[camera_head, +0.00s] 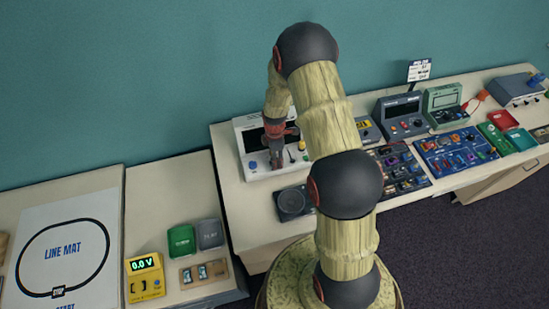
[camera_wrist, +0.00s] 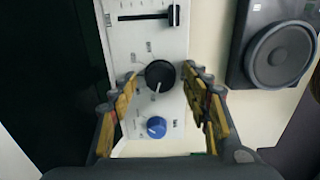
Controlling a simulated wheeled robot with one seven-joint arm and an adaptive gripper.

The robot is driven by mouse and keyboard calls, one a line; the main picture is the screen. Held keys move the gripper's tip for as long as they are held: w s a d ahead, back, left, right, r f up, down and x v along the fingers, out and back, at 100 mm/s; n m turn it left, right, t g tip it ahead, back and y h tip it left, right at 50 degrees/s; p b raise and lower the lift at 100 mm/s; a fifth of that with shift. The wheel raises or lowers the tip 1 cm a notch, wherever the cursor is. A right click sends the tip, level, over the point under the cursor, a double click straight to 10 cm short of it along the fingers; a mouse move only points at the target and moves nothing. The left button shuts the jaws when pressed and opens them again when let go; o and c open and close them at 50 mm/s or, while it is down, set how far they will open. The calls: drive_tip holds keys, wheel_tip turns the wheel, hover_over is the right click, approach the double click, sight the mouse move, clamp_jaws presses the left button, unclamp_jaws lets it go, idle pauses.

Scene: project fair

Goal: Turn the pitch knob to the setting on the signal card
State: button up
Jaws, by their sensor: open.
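A white panel device (camera_head: 240,134) with a dark screen stands near the wall in the head view. In the wrist view, a black round knob (camera_wrist: 159,76) sits on its white face, with a pale pointer line directed down and slightly left. Small markings ring it, too small to read. My gripper (camera_wrist: 161,78) is open, with one finger on each side of this knob; I cannot tell whether either touches it. A blue knob (camera_wrist: 156,127) lies below. A small white card (camera_head: 418,70) stands at the back of the table; its writing is not legible.
A black slider (camera_wrist: 174,16) is above the knob on the panel. A dark speaker (camera_wrist: 280,53) lies to its right. Boards and instrument boxes (camera_head: 400,118) fill the right part of the table. A yellow meter (camera_head: 145,278) and a line mat (camera_head: 62,245) are on the left.

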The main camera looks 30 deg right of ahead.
drive_tip(key=shift+f, duration=0.1)
drive_tip(key=shift+c, duration=1)
drive_tip(key=c, duration=1)
